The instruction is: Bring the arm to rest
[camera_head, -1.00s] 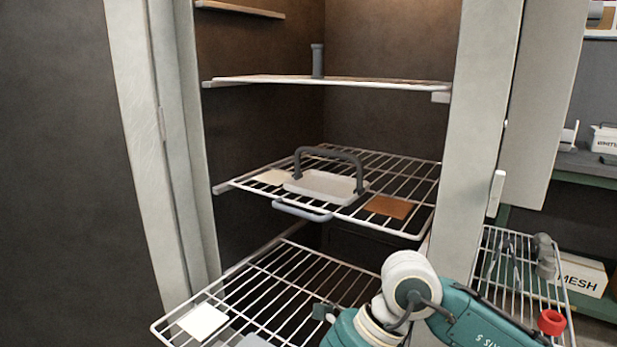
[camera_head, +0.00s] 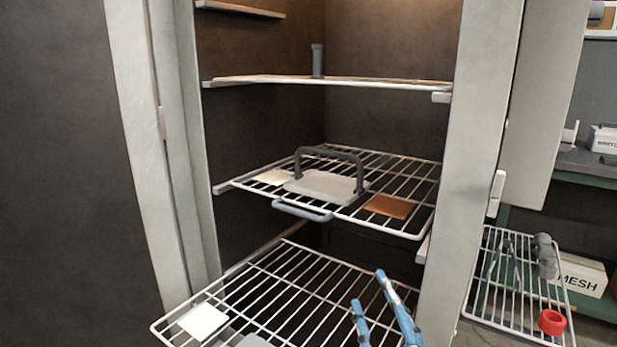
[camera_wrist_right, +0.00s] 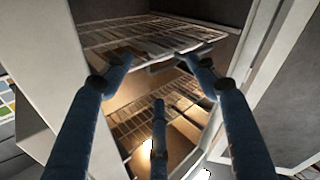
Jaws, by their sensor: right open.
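My right gripper (camera_head: 370,290) shows at the bottom of the head view, in front of the right part of the lowest pulled-out wire rack (camera_head: 262,262). Its blue fingers point up and are spread apart with nothing between them. The right wrist view shows the same open gripper (camera_wrist_right: 155,75), its dark blue fingers apart in front of the wire racks inside the cabinet. The rest of the right arm is out of the head view. My left gripper is in neither view.
The middle rack (camera_head: 420,180) holds a white tray with a dark handle (camera_head: 322,187), a brown plate (camera_head: 388,206) and a pale plate (camera_head: 272,177). A white plate (camera_head: 202,320) lies on the lowest rack. The cabinet's right post (camera_head: 470,150) stands close. A red ring (camera_head: 551,322) sits at right.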

